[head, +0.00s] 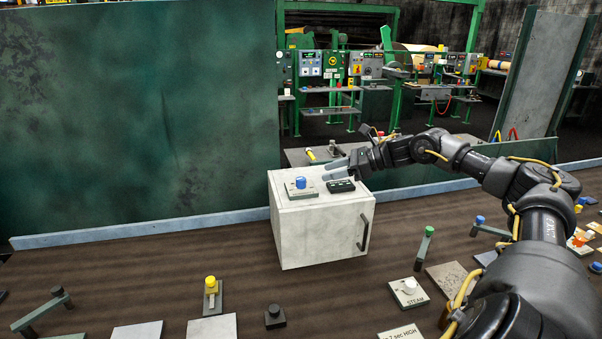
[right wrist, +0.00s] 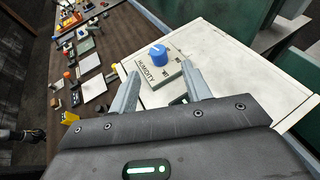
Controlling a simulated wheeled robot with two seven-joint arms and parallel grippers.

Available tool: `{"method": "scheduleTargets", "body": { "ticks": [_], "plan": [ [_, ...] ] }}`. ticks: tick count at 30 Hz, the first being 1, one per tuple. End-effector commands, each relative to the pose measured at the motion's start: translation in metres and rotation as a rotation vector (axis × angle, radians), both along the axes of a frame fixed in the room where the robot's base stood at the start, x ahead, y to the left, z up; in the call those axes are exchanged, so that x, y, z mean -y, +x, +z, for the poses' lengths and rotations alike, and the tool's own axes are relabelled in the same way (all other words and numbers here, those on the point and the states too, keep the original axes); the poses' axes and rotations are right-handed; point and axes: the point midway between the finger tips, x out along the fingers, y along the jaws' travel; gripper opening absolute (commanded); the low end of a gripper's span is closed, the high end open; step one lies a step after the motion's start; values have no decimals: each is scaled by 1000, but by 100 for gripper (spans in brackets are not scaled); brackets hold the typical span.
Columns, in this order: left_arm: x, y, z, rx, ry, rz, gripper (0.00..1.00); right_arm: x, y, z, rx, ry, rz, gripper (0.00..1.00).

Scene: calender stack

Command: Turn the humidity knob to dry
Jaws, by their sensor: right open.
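The humidity knob (head: 300,182) is blue and sits on a pale plate on top of a white cabinet (head: 322,233). In the right wrist view the blue knob (right wrist: 158,54) stands on its plate (right wrist: 150,73), which reads HUMIDITY along one edge and has small marks I cannot read. My right gripper (head: 336,168) is over the cabinet top, to the right of the knob. In the right wrist view its two fingers (right wrist: 160,78) are apart and empty, with the knob beyond and between their tips, not touched. My left gripper is not in view.
The brown bench carries a yellow-topped lever (head: 211,285), a green-topped lever (head: 426,243) and a STEAM knob plate (head: 409,292). A green wall panel (head: 140,110) stands behind on the left.

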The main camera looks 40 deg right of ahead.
Motion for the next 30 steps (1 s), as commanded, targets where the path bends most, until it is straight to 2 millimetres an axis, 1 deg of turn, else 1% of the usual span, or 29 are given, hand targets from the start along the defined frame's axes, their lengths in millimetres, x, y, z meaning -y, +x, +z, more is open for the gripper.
{"method": "scheduleTargets", "body": {
  "ticks": [1, 3, 5, 6, 12, 15, 19, 24, 30],
  "plan": [
    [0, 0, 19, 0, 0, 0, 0, -4, 4, 9, 3, 6, 2, 48],
    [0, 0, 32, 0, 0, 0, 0, -10, 9, 8, 0, 5, 8, 48],
    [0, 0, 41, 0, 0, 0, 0, -17, 15, 5, 0, 2, 15, 48],
    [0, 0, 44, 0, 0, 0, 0, -21, 21, -1, 0, 5, 11, 48],
    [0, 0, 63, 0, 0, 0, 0, -43, 49, -18, -2, 1, 12, 48],
    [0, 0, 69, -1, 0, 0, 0, -50, 59, -25, -3, -1, 11, 48],
    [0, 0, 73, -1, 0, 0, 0, -56, 67, -32, -4, -3, 12, 48],
    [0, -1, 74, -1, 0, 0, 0, -59, 71, -36, -4, -4, 11, 48],
    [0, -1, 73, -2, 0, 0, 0, -59, 71, -36, -4, -4, 11, 48]
  ]
}}
